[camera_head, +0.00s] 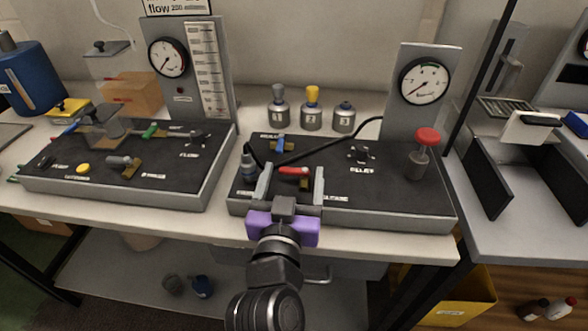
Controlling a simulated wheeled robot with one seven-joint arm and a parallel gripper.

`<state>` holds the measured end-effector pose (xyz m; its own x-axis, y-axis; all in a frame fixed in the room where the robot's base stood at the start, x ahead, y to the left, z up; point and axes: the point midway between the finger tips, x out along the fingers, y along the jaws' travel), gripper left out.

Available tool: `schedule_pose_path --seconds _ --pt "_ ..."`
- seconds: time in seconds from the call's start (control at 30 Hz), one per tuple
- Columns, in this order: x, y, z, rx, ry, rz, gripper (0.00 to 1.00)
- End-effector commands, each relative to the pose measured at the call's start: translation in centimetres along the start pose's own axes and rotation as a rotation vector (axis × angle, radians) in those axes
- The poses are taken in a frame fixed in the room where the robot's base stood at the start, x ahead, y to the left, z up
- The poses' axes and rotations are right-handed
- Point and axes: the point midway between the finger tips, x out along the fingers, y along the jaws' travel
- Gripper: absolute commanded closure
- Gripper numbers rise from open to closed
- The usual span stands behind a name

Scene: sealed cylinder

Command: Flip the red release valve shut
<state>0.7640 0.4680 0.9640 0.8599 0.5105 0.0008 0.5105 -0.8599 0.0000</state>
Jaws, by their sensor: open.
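The red release valve (292,170) is a small lever with a red handle on a brass-coloured body, on the dark top of the right-hand panel (400,205). The handle lies roughly crosswise, left to right in the picture. My gripper (290,178) has a purple body and two grey fingers. It is open, and the fingers stand apart to the left and right of the valve. I cannot tell whether either finger touches it. The label below the valve is partly covered by my gripper.
A blue-handled valve (279,144) sits just behind, and a grey-blue connector (249,167) with a black hose stands at left. A red knob (428,136) rises at right, near a gauge (424,82). Three numbered cylinders (312,112) stand behind. The panel's right part is mostly clear.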

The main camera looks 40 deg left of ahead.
Motion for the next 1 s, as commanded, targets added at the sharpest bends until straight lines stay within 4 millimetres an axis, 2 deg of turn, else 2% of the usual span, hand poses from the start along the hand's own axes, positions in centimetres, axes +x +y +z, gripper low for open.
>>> schedule_pose_path --seconds 0.2,0.4,1.0 --pt "-3.7 0.0 0.2 0.0 -0.001 -0.001 0.25" --pt "-5.5 0.0 0.1 0.0 0.0 0.0 0.25" --pt "-5.7 0.0 0.0 -0.002 0.0 0.0 0.25"
